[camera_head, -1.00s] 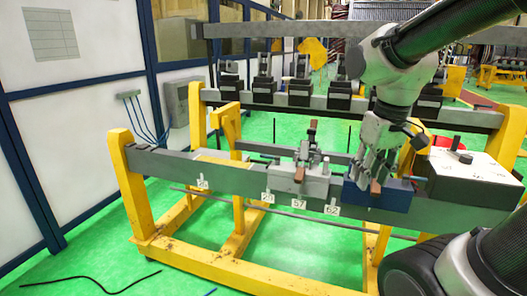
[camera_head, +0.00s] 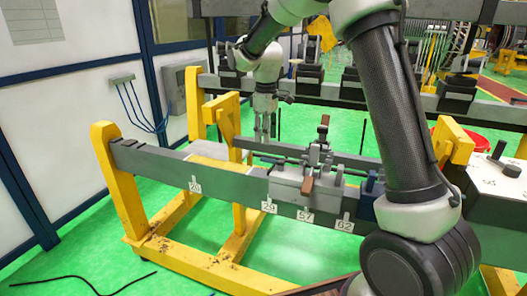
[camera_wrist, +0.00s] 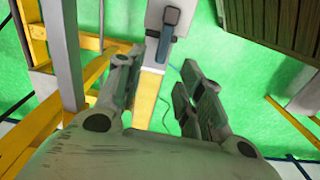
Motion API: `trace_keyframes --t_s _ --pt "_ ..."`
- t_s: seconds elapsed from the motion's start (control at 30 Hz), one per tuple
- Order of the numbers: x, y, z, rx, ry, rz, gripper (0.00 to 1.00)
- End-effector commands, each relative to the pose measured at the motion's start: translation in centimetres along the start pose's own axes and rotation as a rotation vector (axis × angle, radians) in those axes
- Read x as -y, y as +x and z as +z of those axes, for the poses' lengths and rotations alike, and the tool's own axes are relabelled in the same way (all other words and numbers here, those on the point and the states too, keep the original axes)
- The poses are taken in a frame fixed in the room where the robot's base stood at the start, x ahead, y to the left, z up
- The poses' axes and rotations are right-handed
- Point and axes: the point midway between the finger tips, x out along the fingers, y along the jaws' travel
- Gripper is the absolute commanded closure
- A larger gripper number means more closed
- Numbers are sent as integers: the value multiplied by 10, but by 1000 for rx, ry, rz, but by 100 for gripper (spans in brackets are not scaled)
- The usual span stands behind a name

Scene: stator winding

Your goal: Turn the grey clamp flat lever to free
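The grey clamp (camera_head: 297,182) sits on the grey beam above the labels 29 and 57. A flat brown-tipped lever (camera_head: 307,186) hangs at its front face, and an upright handle with a brown tip (camera_head: 323,122) stands on its top. My gripper (camera_head: 265,136) points down over the rear side of the beam, left of and behind the grey clamp, apart from it. In the wrist view my gripper (camera_wrist: 160,75) has its fingers spread with nothing held between them. The grey clamp cannot be made out for certain in the wrist view.
A blue clamp (camera_head: 367,203) right of the grey one is mostly hidden by my arm. A white block (camera_head: 490,182) stands at the far right. Yellow posts (camera_head: 121,180) carry the beam (camera_head: 160,165). The beam's left stretch is clear around label 28.

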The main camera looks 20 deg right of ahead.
Motion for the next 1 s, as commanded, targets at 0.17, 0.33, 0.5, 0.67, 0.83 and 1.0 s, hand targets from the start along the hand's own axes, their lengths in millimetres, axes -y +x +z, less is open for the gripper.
trace_keyframes --t_s 0.17,0.33,0.5,0.67,0.83,1.0 --pt "1 4 1 3 -51 -2 62" --pt "1 28 2 5 -54 -4 62" --pt "1 57 2 5 -53 -4 62" --pt "1 74 2 3 -52 -2 62" --pt "1 79 2 2 -52 -2 62" --pt "1 78 2 2 -52 -2 64"
